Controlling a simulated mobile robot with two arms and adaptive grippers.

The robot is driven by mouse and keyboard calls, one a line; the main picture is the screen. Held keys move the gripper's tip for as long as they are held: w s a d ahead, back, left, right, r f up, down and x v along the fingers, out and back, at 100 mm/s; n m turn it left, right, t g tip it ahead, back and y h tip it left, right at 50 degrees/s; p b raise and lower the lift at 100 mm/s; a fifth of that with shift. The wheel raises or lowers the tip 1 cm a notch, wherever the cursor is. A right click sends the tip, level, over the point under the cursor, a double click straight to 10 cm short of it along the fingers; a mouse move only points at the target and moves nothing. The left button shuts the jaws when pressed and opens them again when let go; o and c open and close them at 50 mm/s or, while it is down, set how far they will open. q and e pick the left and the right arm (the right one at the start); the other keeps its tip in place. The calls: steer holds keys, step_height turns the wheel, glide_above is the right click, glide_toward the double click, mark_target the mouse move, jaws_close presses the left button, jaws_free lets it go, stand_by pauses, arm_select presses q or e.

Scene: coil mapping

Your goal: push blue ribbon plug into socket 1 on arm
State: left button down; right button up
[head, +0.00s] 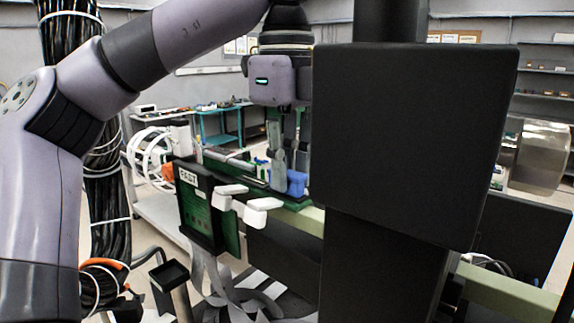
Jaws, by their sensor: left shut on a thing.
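My left gripper (289,166) points down in the middle of the head view and is shut on a blue plug (296,183). The blue plug sits at the fingertips, just above or against the green board (265,190) of the fixture arm; I cannot tell whether it touches. Part of the plug is hidden by the fingers. Socket 1 cannot be made out at this size. My right gripper is not in view.
A dark panel marked FAST (189,177) stands left of the plug, with white connectors (262,205) in front. Grey ribbon strips (235,290) hang below. A white coil frame (150,155) stands at the left. A teal bench (222,130) is behind.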

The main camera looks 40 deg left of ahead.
arm_select(q)
steer(key=c, duration=1.5)
jaws_free()
steer(key=shift+o, duration=0.2)
steer(key=shift+r, duration=3.75)
